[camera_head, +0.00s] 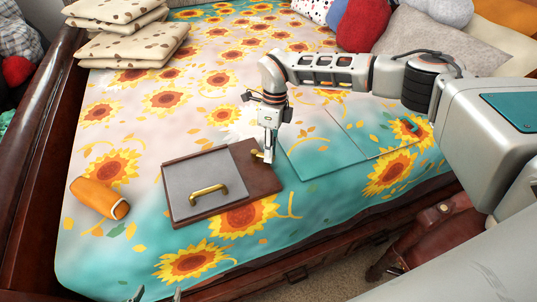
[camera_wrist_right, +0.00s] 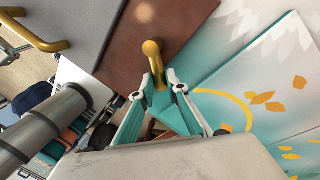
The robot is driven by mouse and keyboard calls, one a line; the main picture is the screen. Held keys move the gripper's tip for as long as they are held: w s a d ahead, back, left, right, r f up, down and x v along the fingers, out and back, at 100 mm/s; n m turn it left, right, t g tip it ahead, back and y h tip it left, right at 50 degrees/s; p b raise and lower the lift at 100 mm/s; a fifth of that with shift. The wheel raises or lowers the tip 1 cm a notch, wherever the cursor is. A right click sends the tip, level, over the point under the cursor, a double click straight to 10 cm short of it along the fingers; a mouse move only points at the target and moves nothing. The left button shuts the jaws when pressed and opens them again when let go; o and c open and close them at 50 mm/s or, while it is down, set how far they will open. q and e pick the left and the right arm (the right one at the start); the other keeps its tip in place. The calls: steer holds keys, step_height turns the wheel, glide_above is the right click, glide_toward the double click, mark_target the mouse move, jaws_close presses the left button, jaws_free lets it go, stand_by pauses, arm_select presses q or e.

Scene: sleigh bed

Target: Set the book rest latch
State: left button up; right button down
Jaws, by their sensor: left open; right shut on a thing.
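The book rest is a brown wooden board (camera_head: 262,178) lying on the bed, with a grey panel (camera_head: 187,178) on it. A brass handle (camera_head: 208,193) is fixed to the panel. The small brass latch (camera_head: 257,154) is on the board's right part, mostly hidden by my right gripper (camera_head: 268,150). In the right wrist view the latch (camera_wrist_right: 153,50) reaches down between the tips of my right gripper (camera_wrist_right: 160,78), which is shut on its end. My left gripper (camera_head: 157,295) shows only as two parted fingertips at the bottom edge, open and away from the board.
An orange cylindrical case (camera_head: 98,198) lies left of the board. A clear flat sheet (camera_head: 320,150) lies right of it. Folded spotted cushions (camera_head: 135,45) are stacked at the back left, pillows (camera_head: 440,38) at the back right. The dark bed frame (camera_head: 30,165) borders the left side.

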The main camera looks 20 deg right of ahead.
steer(key=n, duration=0.1)
steer(key=w+n+b, duration=0.1)
steer(key=n, duration=0.1)
steer(key=w+n, duration=0.1)
steer(key=shift+d+n+h, duration=0.3)
steer(key=shift+w+n+h+b, duration=0.2)
steer(key=shift+w+n+b, duration=0.2)
steer(key=shift+n, duration=0.5)
steer(key=shift+w+n+h+b, duration=0.25)
steer(key=shift+n+b, duration=0.25)
steer(key=shift+n, duration=0.4)
steer(key=shift+w, duration=0.1)
steer(key=c, duration=2)
jaws_free()
steer(key=shift+o, duration=0.2)
step_height(320, 180, up, 12)
steer(key=w, duration=0.2)
steer(key=shift+w+a, duration=0.15)
steer(key=shift+f, duration=0.1)
